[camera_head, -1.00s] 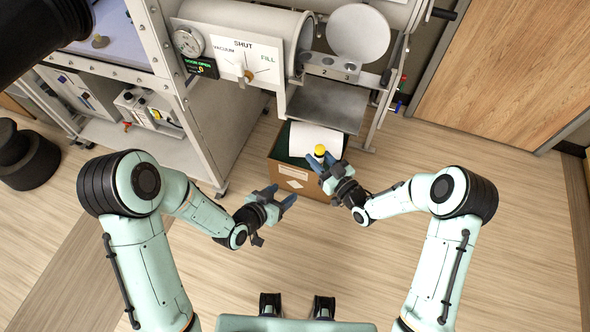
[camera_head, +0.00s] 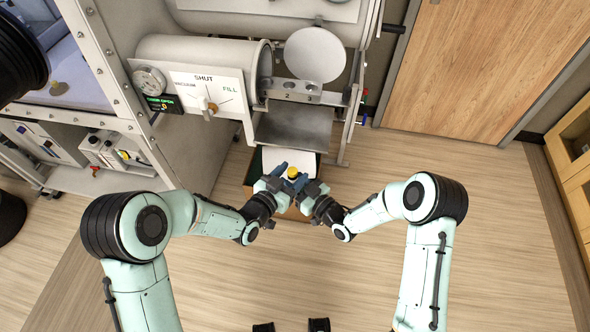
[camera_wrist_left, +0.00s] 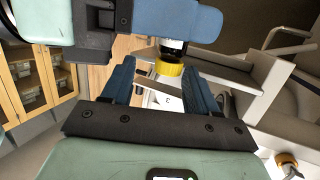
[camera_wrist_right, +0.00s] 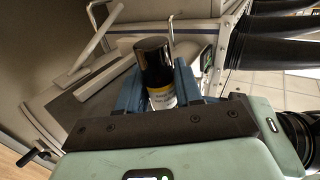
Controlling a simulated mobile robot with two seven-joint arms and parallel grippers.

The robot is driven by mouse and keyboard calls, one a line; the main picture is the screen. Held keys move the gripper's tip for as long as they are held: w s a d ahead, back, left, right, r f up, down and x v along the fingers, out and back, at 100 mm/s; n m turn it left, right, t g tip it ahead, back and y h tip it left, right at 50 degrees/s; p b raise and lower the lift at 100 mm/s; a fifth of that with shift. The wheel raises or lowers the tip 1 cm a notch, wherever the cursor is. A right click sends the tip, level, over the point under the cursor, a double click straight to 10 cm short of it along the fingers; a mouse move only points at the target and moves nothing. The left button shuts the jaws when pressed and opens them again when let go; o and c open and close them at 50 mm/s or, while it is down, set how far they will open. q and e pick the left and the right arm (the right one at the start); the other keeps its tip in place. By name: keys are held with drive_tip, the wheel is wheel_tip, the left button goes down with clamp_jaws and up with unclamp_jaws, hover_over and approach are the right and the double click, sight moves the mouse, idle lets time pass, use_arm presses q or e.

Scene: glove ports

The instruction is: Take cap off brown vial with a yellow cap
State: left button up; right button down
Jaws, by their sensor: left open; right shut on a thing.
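The brown vial with its yellow cap (camera_head: 292,172) is held up in front of the chamber, between my two grippers. The right wrist view shows the dark, labelled vial body (camera_wrist_right: 157,75) between the fingers of my right gripper (camera_wrist_right: 158,85), which is shut on it. The left wrist view shows the yellow cap (camera_wrist_left: 169,67) near the open fingers of my left gripper (camera_wrist_left: 163,80). In that view the cap lies between the finger lines, and I cannot tell whether a finger touches it. In the head view my left gripper (camera_head: 278,178) is close beside the vial and my right gripper (camera_head: 300,185).
An open box (camera_head: 250,180) with a white sheet stands on the floor under the grippers. Above it are a metal shelf (camera_head: 293,128), a round door (camera_head: 315,55) and the chamber (camera_head: 190,52) with its dial panel. The floor to the right is clear.

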use_arm(q)
drive_tip(key=shift+x, duration=1.25)
clamp_jaws()
drive_tip(key=shift+s+d, duration=0.1)
drive_tip(key=shift+r, duration=0.2)
